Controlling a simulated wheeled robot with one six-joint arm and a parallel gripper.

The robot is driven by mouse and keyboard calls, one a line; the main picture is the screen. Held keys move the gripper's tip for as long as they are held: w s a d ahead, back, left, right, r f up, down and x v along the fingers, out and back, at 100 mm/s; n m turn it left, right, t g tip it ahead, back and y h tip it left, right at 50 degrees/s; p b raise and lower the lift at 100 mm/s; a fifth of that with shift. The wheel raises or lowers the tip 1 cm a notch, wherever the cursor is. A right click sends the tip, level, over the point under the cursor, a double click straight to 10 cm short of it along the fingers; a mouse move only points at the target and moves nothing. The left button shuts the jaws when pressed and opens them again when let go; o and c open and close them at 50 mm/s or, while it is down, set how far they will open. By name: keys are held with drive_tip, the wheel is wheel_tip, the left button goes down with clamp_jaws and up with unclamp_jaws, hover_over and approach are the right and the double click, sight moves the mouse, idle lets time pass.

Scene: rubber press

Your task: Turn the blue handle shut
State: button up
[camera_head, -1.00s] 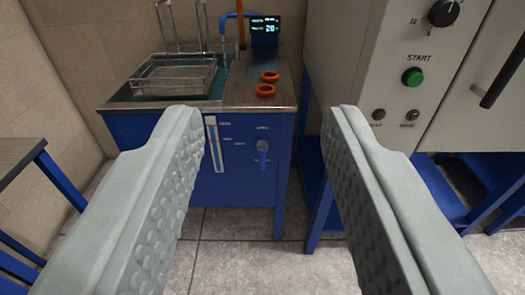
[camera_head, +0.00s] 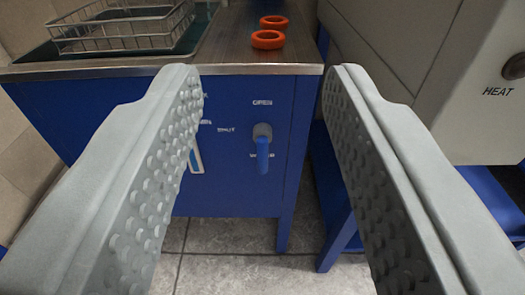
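The blue handle (camera_head: 262,152) sits on a grey hub on the blue front panel (camera_head: 225,185) of the sink cabinet. It points straight down. The label OPEN stands above it, SHUT to its left, and another label, partly hidden by the handle, lies below. My gripper (camera_head: 265,80) is open and empty. Its two grey studded fingers stand wide apart on either side of the handle in the picture, nearer to me than the panel, and touch nothing. The left finger hides part of the panel and its gauge.
A wire basket (camera_head: 125,28) stands in the sink at the upper left. A grey machine (camera_head: 485,120) on a blue stand is at the right. The space before the handle is clear.

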drive_tip(key=w+f, duration=0.3)
drive_tip(key=f, duration=0.4)
drive_tip(key=w+f, duration=0.3)
drive_tip(key=f, duration=0.4)
approach(262, 161)
drive_tip(key=w, duration=1.2)
drive_tip(key=shift+w, duration=0.2)
drive_tip(key=shift+c, duration=0.2)
clamp_jaws()
